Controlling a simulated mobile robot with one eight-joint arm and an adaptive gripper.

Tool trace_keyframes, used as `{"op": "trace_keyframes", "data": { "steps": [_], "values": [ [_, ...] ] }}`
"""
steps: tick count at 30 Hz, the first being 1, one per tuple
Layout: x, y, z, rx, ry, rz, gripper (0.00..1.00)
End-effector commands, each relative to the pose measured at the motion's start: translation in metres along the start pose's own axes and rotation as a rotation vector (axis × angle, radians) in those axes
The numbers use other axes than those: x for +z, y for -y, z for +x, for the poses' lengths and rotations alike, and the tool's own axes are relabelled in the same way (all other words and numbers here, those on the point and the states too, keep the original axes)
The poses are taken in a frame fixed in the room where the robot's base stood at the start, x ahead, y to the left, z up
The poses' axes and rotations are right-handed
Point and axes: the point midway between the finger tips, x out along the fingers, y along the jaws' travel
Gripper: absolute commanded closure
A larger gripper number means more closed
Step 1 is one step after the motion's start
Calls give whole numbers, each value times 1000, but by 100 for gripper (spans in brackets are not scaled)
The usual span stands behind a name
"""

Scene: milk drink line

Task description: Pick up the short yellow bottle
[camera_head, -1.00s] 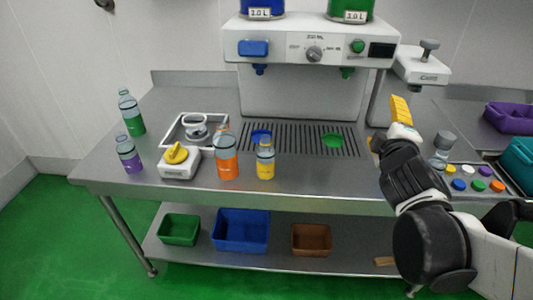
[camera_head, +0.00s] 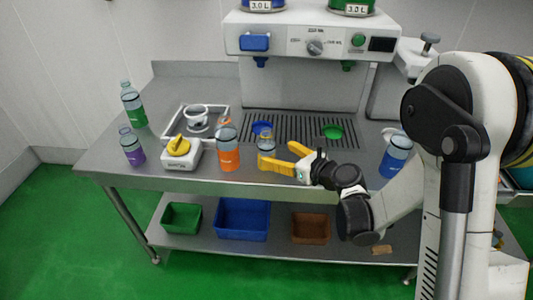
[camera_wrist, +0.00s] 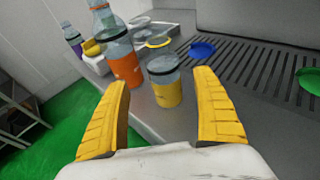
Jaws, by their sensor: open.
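The short yellow bottle (camera_head: 266,146) stands upright near the front edge of the steel counter, just right of the orange bottle (camera_head: 228,150). It is clear on top with a yellow lower band. My gripper (camera_head: 287,157) is open, with its yellow fingers reaching in from the right at the bottle. In the wrist view, the short yellow bottle (camera_wrist: 164,85) shows ahead, in the gap between the two open fingers of my gripper (camera_wrist: 166,100). Part of its lower body is behind a finger in the head view. I cannot tell whether a finger touches it.
The orange bottle also shows close on the left in the wrist view (camera_wrist: 120,58). A blue bottle (camera_head: 395,157) stands right. A drip grate (camera_head: 300,130) lies behind.

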Motion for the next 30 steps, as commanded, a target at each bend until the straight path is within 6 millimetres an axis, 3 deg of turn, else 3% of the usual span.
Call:
{"op": "trace_keyframes", "data": {
  "steps": [13, 23, 27, 30],
  "values": [
    [3, 6, 63, 0, 2, 3, 22],
    [5, 6, 70, -2, 2, 3, 22],
    [5, 6, 70, -2, 2, 3, 64],
    [5, 6, 70, -2, 2, 3, 67]
  ]
}}
